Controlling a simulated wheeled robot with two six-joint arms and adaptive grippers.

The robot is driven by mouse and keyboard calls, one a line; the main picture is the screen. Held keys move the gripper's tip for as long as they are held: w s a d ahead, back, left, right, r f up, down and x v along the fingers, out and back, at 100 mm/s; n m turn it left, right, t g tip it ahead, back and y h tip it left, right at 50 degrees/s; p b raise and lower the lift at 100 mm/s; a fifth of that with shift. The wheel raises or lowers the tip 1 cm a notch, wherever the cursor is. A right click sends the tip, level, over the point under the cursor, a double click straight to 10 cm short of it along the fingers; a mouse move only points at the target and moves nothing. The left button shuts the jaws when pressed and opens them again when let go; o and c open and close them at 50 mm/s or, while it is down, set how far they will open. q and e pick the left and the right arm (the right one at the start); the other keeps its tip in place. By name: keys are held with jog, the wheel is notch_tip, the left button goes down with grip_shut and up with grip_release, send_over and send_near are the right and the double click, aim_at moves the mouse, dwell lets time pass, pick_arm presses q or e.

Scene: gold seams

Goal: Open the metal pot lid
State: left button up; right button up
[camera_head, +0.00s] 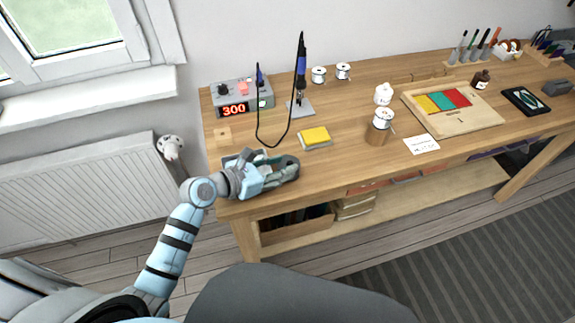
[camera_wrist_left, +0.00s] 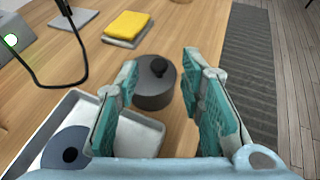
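A dark grey metal pot (camera_wrist_left: 153,92) stands upright on the bench in the left wrist view. Its round lid (camera_wrist_left: 147,75) is seated on top, with a black knob (camera_wrist_left: 158,66) in the middle. My left gripper (camera_wrist_left: 160,80) is open, with its teal-padded fingers on either side of the pot in that picture; I see no firm contact. In the head view, my left gripper (camera_head: 284,168) is low over the bench's front left edge, and the pot is hard to tell apart from it. My right gripper is not in view.
A light tray (camera_wrist_left: 122,135) lies beside the pot. A yellow sponge (camera_head: 314,135) lies behind. The soldering station (camera_head: 240,97) and an iron in its stand (camera_head: 300,105) are at the back left.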

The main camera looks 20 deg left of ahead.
aim_at(289, 162)
pick_arm(q)
jog(key=shift+x, duration=1.3)
jog(key=c, duration=0.6)
jog(key=shift+r, duration=0.1)
grip_shut()
jog(key=shift+r, duration=0.1)
